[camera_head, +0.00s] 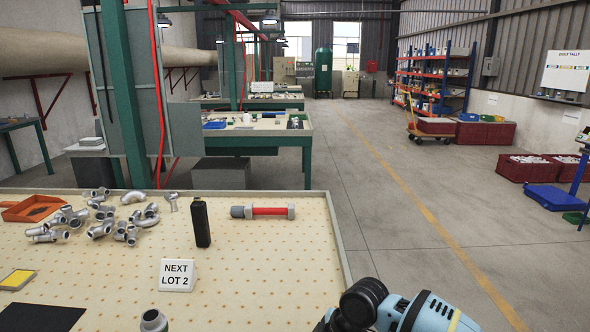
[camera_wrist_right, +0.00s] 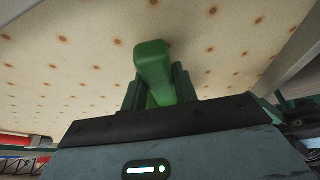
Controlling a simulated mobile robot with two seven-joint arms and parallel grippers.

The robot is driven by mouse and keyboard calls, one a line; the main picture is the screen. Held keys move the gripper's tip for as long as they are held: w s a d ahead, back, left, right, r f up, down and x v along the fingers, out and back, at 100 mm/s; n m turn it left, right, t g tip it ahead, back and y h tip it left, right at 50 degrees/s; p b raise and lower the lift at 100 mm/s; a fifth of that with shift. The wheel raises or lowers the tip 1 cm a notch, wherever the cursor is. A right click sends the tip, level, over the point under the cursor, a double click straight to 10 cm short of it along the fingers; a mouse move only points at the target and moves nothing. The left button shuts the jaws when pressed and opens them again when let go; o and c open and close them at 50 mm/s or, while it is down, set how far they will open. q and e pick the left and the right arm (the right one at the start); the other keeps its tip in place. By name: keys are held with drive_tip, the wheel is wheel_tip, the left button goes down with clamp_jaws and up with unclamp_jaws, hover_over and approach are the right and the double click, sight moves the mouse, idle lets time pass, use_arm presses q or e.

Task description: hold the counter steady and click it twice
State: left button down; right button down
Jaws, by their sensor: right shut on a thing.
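In the right wrist view my right gripper (camera_wrist_right: 160,88) is shut on a green block-like thing with a rounded end (camera_wrist_right: 153,62). Its dark fingers stand on both sides of it, and the pegboard-like tabletop shows behind. I cannot tell for sure whether this green thing is the counter; no buttons or digits show on it. In the head view only part of my right arm shows at the bottom edge; its gripper is out of that picture. No counter can be made out on the table in the head view. My left gripper is not in view.
The dotted table (camera_head: 250,285) bears a pile of grey pipe castings (camera_head: 100,228), an orange tray (camera_head: 32,208), a black upright block (camera_head: 200,222), a red-and-grey gauge (camera_head: 270,211), a "NEXT LOT 2" sign (camera_head: 176,275), a black mat (camera_head: 40,318) and a lone casting (camera_head: 153,321). Its right part is clear.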

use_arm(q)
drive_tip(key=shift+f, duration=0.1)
use_arm(e)
drive_tip(key=shift+f, duration=0.15)
drive_tip(key=c, duration=1)
unclamp_jaws()
drive_tip(key=v, duration=1.2)
